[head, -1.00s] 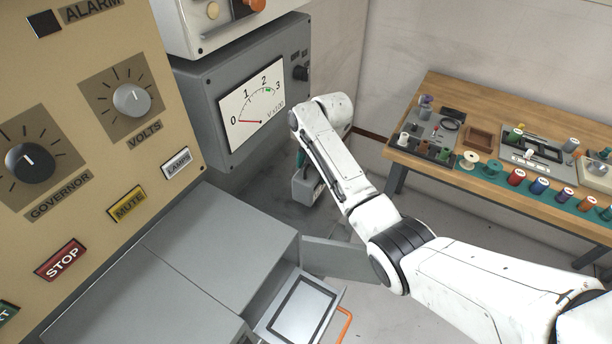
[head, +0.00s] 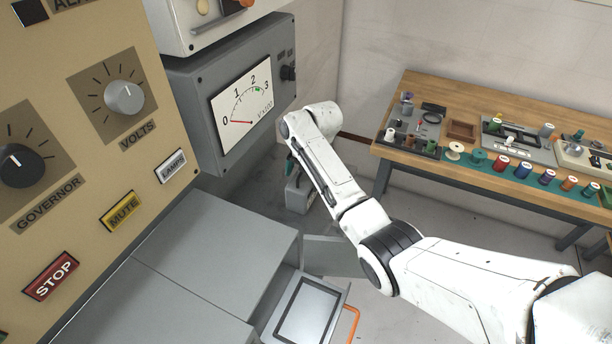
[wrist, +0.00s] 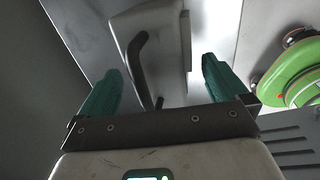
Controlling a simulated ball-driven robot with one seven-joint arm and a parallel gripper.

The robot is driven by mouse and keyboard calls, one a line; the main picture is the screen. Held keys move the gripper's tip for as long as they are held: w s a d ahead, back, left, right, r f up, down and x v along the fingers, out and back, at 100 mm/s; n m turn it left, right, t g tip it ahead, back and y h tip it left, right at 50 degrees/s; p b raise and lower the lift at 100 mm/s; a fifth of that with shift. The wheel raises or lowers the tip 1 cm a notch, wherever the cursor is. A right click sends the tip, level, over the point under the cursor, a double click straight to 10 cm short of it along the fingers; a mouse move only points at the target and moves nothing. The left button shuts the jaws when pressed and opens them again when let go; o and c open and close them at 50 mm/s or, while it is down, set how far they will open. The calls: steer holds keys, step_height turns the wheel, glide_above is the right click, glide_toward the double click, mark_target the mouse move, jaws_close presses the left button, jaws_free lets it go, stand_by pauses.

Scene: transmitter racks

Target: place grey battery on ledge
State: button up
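The grey battery (wrist: 150,50) is a pale grey box with a black handle in the wrist view. In the head view a grey box (head: 298,197), apparently the battery, shows low behind my arm, partly hidden. My gripper (wrist: 160,65) has teal fingers spread apart, with the black handle between them and a gap on both sides. In the head view only a bit of teal finger (head: 290,166) shows, just above the box. I cannot tell for sure which surface is the ledge; a flat grey cabinet top (head: 215,235) lies left of the box.
A grey meter housing (head: 235,95) stands above and left of my gripper. A tan control panel (head: 75,190) fills the left. A wooden bench (head: 480,115) with spools and tools is at right. A green round object (wrist: 290,75) shows at the wrist view's right. Open floor lies below the bench.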

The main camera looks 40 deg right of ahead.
step_height(320, 180, up, 12)
steer(key=s, duration=0.2)
steer(key=shift+d+b, duration=0.35)
steer(key=shift+d, duration=0.05)
steer(key=shift+s, duration=0.1)
stand_by(0.4)
